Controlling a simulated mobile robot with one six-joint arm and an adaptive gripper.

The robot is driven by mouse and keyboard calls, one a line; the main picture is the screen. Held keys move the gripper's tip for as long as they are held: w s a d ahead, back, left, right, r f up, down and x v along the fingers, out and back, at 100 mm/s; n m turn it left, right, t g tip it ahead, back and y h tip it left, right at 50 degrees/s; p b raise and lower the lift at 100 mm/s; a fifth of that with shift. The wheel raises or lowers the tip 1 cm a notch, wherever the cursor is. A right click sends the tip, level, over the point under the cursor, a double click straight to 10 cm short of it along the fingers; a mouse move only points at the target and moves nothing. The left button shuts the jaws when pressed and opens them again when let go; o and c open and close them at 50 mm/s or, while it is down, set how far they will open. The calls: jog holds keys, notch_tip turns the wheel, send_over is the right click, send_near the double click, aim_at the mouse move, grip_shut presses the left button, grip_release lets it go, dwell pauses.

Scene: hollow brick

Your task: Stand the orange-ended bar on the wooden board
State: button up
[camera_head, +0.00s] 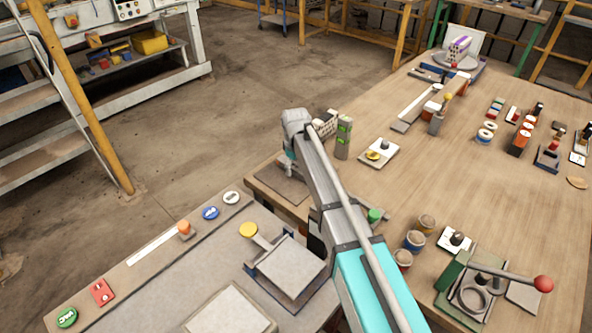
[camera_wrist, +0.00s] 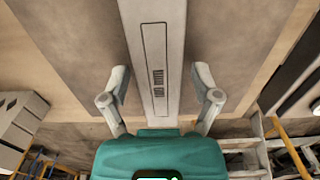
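A long pale grey bar (camera_wrist: 157,55) with a dark-outlined panel runs between the fingertips of my gripper (camera_wrist: 160,78) in the wrist view. No orange end shows; one end leaves the top of the picture and the other is hidden by the gripper body. I cannot tell whether the bar touches the board. The flat brown board (camera_head: 275,184) lies at the table's left corner in the head view, and shows behind the bar in the wrist view (camera_wrist: 222,45). In the head view my gripper (camera_head: 290,172) is over the board, and my arm hides the bar.
A hollow brick (camera_head: 326,123) and a grey-green block (camera_head: 343,138) stand right of my gripper. Brown-topped cups (camera_head: 414,240) and a lever press (camera_head: 472,296) stand nearer on the right. A grey bench with buttons (camera_head: 211,213) adjoins on the left. The table's middle has clear room.

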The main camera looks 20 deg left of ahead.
grip_shut()
jog(key=shift+r, duration=0.15)
jog(key=shift+r+p, duration=1)
jog(key=shift+p, duration=0.1)
jog(key=s+d+r+p, duration=0.7)
jog(key=s+r+p, duration=0.3)
jog(key=s, duration=0.2)
jog(key=shift+d+r+p, duration=0.2)
jog(key=shift+r+p, duration=0.15)
jog(key=shift+p, duration=0.05)
